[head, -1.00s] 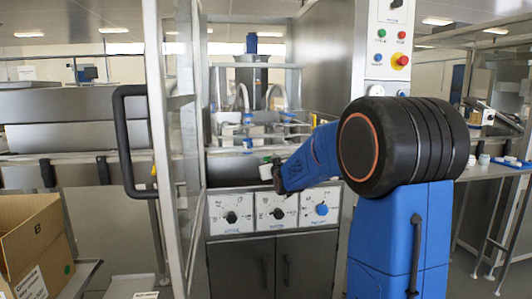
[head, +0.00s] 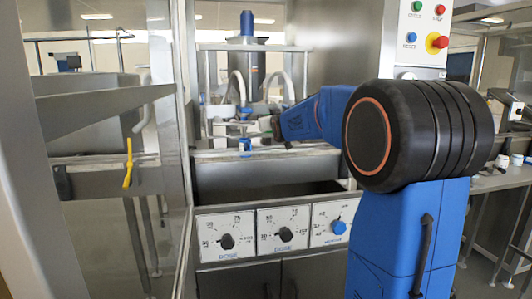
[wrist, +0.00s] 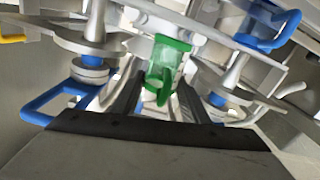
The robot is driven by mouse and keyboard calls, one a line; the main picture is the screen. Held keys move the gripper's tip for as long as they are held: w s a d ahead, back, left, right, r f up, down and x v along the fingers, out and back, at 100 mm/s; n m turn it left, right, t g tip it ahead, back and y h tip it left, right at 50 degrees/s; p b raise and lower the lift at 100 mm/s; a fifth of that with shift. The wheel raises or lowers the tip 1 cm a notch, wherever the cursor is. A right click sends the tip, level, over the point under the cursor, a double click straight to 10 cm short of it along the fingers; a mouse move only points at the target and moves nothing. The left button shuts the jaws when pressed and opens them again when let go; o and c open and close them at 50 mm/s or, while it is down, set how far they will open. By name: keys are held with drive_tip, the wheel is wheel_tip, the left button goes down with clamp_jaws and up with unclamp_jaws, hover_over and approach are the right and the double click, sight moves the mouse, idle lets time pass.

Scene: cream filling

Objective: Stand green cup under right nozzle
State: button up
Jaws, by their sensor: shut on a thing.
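In the wrist view, the green cup (wrist: 167,60) is between the two fingers of my gripper (wrist: 161,106), which is shut on it. The cup is held up in front of the filling machine. A nozzle with a blue part (wrist: 92,60) is to its left and another with a blue part (wrist: 220,98) to its right. In the head view my gripper (head: 270,128) reaches in from the right over the machine's trough. The cup there is too small and covered to make out clearly. I cannot tell how it lines up with the right nozzle.
Below the trough (head: 260,178) is a panel of dials (head: 285,235). A steel cabinet wall (head: 345,60) with buttons stands at the right. A steel door frame (head: 180,120) stands at the left.

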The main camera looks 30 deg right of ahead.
drive_tip(key=shift+w+d+f, duration=0.1)
drive_tip(key=shift+w+f, duration=0.05)
drive_tip(key=shift+w, duration=0.05)
drive_tip(key=shift+f, duration=4.7)
drive_tip(key=o, duration=1.2)
drive_tip(key=shift+f, duration=0.1)
drive_tip(key=v, duration=1.2)
